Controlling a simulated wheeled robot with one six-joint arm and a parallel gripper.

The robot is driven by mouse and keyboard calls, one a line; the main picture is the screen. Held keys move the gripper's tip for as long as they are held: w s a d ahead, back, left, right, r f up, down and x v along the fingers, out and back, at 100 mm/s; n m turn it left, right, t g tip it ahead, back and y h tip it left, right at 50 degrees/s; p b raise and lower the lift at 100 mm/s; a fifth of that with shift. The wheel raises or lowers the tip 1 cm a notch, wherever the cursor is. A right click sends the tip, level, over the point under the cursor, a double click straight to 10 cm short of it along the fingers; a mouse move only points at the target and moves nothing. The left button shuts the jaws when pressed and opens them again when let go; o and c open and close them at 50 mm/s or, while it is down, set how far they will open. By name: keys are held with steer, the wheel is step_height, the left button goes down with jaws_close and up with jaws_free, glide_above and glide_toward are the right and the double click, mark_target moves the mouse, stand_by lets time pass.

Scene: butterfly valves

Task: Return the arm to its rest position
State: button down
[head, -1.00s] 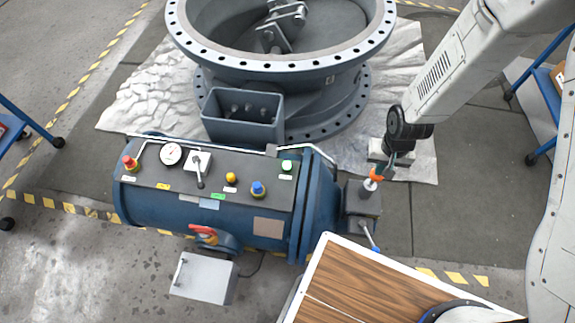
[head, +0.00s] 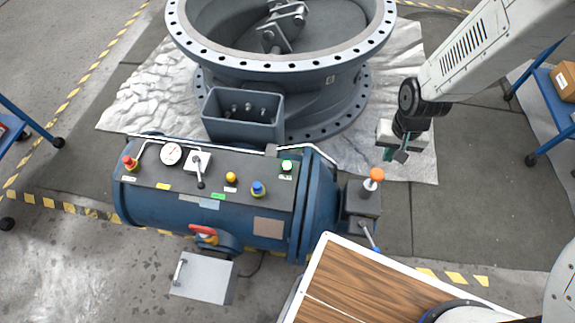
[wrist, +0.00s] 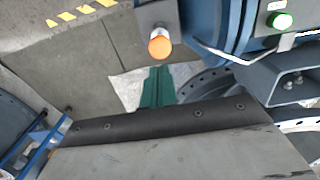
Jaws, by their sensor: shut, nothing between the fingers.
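My gripper (head: 395,155) hangs from my arm at the right of the head view, above the white sheet and a little up and right of an orange knob (head: 376,174). Its greenish fingers are together with nothing between them. In the wrist view the closed fingers (wrist: 157,88) show at the centre, and the orange knob (wrist: 159,45) appears just above them, apart from them. The knob stands on a dark block at the right end of a blue cylinder (head: 150,207).
A large grey flanged valve body (head: 280,65) stands behind the cylinder on a crumpled white sheet (head: 150,95). A wooden-topped surface (head: 350,285) is in front. Blue carts stand left and right; the right one carries a cardboard box (head: 565,80). Floor between the knob and right cart is clear.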

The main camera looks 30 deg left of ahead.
stand_by(0.3)
steer(key=s+d+r+m, duration=0.1)
steer(key=s+d+r, duration=0.5)
steer(key=r, duration=0.5)
steer(key=s+d+r+m+t, duration=0.1)
steer(key=s+d+r, duration=0.6)
steer(key=r, duration=0.4)
steer(key=s+d+r+m, duration=0.1)
steer(key=s+d+r, duration=0.5)
steer(key=r, duration=0.5)
steer(key=shift+s+d, duration=0.25)
steer(key=shift+d, duration=0.75)
